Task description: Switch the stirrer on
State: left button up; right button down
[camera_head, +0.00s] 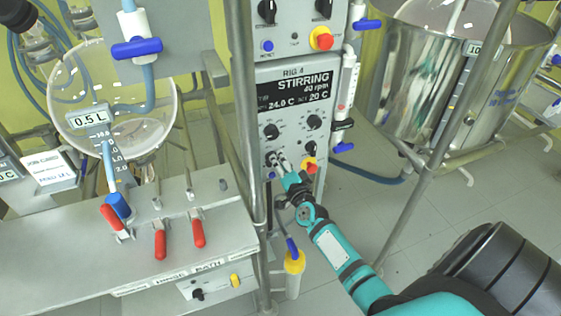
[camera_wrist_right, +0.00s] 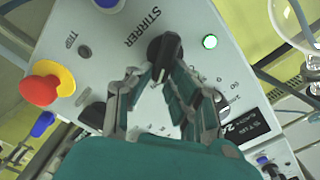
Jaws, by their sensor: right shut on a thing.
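The grey RIG 4 control box (camera_head: 262,130) stands upright in the middle of the head view. Its display (camera_head: 294,90) reads STIRRING, 40 rpm. My right gripper (camera_head: 282,163) is at the lower left of the panel. My right gripper (camera_wrist_right: 163,75) is shut on this knob, one finger on each side. The knob is mostly hidden in the head view. My left gripper is not in view.
A red-and-yellow stop button (camera_head: 310,165) sits right of the gripper; it also shows in the wrist view (camera_wrist_right: 40,90). A steel vessel (camera_head: 420,85) stands at right, a glass vessel (camera_head: 150,95) at left. Red-handled valves (camera_head: 160,243) line the bench. Metal posts flank the box.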

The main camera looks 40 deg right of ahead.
jog(key=shift+f, duration=0.1)
jog(key=c, duration=1.3)
grip_release()
jog(key=shift+o, duration=0.2)
jog(key=v, duration=1.2)
